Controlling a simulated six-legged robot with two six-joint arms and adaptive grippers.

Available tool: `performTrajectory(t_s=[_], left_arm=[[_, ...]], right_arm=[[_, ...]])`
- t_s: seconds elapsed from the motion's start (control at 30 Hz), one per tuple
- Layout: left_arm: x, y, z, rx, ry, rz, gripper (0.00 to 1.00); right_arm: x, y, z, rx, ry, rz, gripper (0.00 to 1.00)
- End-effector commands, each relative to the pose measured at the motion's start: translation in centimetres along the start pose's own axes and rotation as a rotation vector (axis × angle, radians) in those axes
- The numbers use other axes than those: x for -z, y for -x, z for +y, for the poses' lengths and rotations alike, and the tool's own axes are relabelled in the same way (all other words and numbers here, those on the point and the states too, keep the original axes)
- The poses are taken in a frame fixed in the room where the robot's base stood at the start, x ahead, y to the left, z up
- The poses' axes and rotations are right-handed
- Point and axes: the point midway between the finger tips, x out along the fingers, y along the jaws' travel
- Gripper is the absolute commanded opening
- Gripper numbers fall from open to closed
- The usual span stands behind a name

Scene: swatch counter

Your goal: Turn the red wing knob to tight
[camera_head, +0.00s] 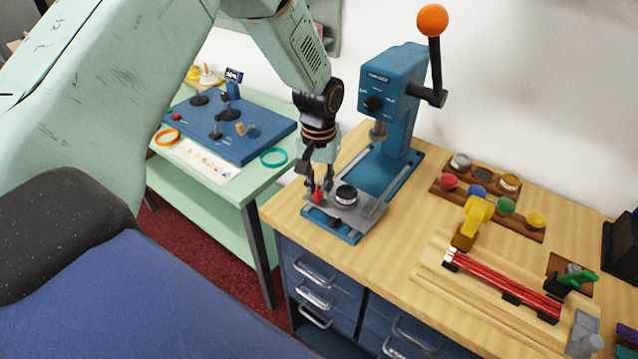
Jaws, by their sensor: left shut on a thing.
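The red wing knob (318,195) is at the front left of the blue press (395,140), on the grey plate (368,213) of its base. My left gripper (318,188) points down from above and is shut on the knob, with its fingers on either side of it. The fingers hide part of the knob, and I cannot read any tight marking near it. A dark round piece with a pale band (346,195) sits on the plate just right of the gripper. My right gripper is not in view.
The press lever with its orange ball (432,20) rises to the right of my arm. A wooden holder with coloured pots (505,206), a yellow tool (473,220) and red rods (505,285) lie on the right of the counter. A green table (250,190) stands at the left.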

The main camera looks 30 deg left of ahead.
Motion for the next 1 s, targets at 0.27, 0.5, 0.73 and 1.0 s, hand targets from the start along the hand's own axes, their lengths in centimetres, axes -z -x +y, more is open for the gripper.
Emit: performTrajectory(t_s=[0.27,0.5,0.73,1.0], left_arm=[[-0.3,-0.1,0.0,0.001,0.0,-0.01,0.3],[-0.2,0.0,0.0,0.001,0.0,-0.005,0.3],[-0.1,2.6,0.0,-0.001,0.0,0.0,0.3],[-0.2,8.2,0.0,-0.001,0.0,0.0,0.3]], right_arm=[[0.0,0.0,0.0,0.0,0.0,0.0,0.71],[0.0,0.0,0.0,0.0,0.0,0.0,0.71],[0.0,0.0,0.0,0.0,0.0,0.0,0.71],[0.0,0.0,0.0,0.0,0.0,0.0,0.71]])
